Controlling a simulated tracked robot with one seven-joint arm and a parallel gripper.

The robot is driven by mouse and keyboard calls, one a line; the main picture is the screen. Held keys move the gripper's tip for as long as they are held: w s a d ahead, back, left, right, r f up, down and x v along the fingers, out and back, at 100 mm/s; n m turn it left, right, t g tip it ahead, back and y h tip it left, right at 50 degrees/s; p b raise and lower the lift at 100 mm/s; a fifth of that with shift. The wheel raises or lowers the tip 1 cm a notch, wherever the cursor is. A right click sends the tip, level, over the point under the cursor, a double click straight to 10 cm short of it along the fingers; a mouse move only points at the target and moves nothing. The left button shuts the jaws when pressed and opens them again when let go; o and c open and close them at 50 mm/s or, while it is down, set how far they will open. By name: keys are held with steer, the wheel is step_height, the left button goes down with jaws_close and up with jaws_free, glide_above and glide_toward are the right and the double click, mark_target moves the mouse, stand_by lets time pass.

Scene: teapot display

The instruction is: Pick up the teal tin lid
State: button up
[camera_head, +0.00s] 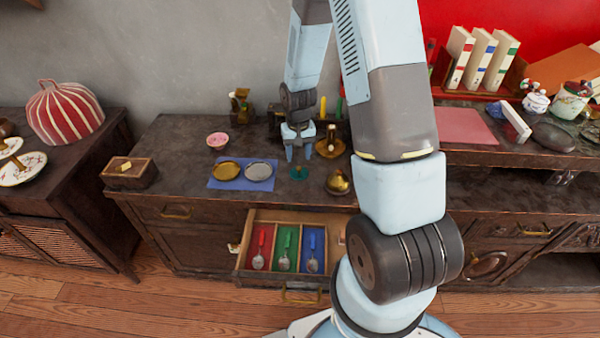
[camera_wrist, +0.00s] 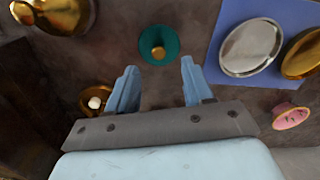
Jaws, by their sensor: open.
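The teal tin lid (camera_head: 299,173) is a small round disc with a gold knob, lying on the dark cabinet top. In the wrist view the teal tin lid (camera_wrist: 158,45) sits beyond my fingertips, roughly centred between them. My gripper (camera_head: 298,150) is above the cabinet top, pointing down near the lid. In the wrist view my gripper (camera_wrist: 160,72) has its two pale blue fingers spread apart with nothing between them.
A blue mat (camera_head: 228,184) with a gold dish (camera_head: 226,171) and a silver dish (camera_head: 259,171) lies left of the lid. A gold pot (camera_head: 338,182) stands to the right. A pink bowl (camera_head: 217,140) is behind the mat. An open drawer (camera_head: 285,272) holding spoons juts out below.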

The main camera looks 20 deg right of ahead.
mark_target(299, 167)
steer(key=shift+d+f, duration=0.1)
steer(key=shift+f, duration=2.55)
jaws_close()
